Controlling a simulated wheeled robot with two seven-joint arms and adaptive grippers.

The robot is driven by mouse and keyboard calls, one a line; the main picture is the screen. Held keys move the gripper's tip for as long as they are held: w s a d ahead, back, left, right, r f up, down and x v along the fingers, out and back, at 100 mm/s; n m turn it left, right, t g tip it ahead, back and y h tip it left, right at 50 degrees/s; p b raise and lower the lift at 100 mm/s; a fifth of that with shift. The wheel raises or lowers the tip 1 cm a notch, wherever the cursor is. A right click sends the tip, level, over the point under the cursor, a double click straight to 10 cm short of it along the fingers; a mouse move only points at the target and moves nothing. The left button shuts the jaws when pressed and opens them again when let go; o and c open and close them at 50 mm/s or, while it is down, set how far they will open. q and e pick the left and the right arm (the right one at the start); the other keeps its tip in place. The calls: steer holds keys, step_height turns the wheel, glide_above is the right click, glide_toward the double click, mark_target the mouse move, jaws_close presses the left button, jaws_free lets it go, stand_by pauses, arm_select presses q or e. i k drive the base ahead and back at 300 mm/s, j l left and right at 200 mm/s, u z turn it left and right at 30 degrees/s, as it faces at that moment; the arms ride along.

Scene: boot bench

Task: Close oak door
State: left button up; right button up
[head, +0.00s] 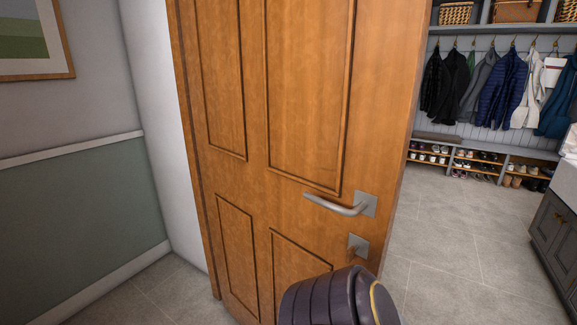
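The oak door (305,110) fills the middle of the head view and stands open, with the room beyond visible past its right edge. It has raised panels. A silver lever handle (340,205) sits near its right edge, with a square lock plate (358,246) below it. A dark, ribbed rounded part, likely of my own arm, shows at the bottom centre in front of the door's lower part. It hides some of the lower right panel. Neither gripper's fingers are visible.
Beyond the door, coats (502,88) hang above a shoe bench (480,160). A dark grey cabinet (552,235) stands at the right. A green and white wall with a framed picture (30,38) is at left. The tiled floor (460,240) right of the door is clear.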

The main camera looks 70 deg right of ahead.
mark_target(288, 99)
steer(key=k+l+z, duration=0.2)
steer(key=k+l, duration=0.45)
steer(key=k, duration=0.15)
steer(key=k+l, duration=0.15)
steer(key=l, duration=0.2)
steer(key=k+l+z, duration=0.1)
steer(key=l, duration=0.25)
steer(key=k+l, duration=0.15)
steer(key=l, duration=0.2)
steer(key=l+z, duration=0.2)
steer(key=l, duration=0.9)
steer(key=k+l+z, duration=0.2)
steer(key=k+l, duration=0.15)
steer(key=l, duration=0.25)
steer(key=k+l+z, duration=0.25)
steer(key=l, duration=0.35)
steer(key=k, duration=0.05)
